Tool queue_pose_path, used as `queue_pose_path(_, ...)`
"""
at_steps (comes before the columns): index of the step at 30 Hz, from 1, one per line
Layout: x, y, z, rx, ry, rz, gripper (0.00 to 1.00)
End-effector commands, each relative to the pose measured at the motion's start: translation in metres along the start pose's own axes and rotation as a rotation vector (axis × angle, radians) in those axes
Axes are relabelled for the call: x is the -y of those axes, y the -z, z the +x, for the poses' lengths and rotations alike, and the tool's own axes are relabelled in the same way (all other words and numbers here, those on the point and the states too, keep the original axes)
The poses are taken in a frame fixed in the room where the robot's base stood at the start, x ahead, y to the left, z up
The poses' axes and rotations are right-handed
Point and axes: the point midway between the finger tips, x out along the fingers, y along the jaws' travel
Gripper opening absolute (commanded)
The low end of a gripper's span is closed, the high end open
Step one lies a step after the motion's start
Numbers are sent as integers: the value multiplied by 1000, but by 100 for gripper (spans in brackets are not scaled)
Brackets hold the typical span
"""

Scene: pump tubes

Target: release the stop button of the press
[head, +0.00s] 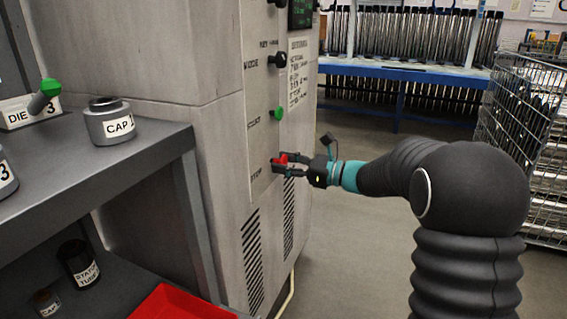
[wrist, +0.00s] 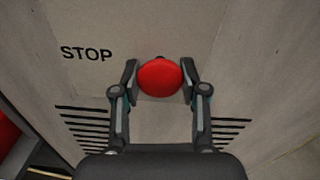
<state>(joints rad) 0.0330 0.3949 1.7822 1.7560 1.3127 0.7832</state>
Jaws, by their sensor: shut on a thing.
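The press (head: 222,125) is a large grey cabinet with a light control panel on its side. Its red stop button (head: 281,160) sits low on the panel next to the word STOP. My gripper (head: 282,165) reaches it from the right and is shut on it. In the wrist view the round red stop button (wrist: 160,77) lies between the two fingertips of my gripper (wrist: 159,82), one on each side. I cannot tell whether the button is pressed in.
A green button (head: 277,114) and a black knob (head: 279,60) sit above on the panel. A grey shelf (head: 60,180) with a CAP part (head: 109,122) stands at left, with a red tray (head: 180,304) below. A wire cart (head: 520,130) stands right. Floor between is clear.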

Motion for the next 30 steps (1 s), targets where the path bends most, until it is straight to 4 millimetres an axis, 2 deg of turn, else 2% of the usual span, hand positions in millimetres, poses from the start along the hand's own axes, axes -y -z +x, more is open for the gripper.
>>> queue_pose_path(3, -1, 0, -10, -1, -3, 0, 0)
queue_pose_path(9, -1, 1, -11, -1, -3, 0, 0)
queue_pose_path(10, -1, 1, -11, -1, -3, 1, 48)
queue_pose_path(12, -1, 1, -11, -1, -2, 1, 65)
queue_pose_path(13, -1, 1, -11, -1, -2, 1, 68)
queue_pose_path(23, 0, 0, -12, -1, -2, 0, 68)
queue_pose_path(26, 0, 1, -20, -2, 0, 0, 68)
queue_pose_path(30, 0, 1, -42, -2, 2, 1, 68)
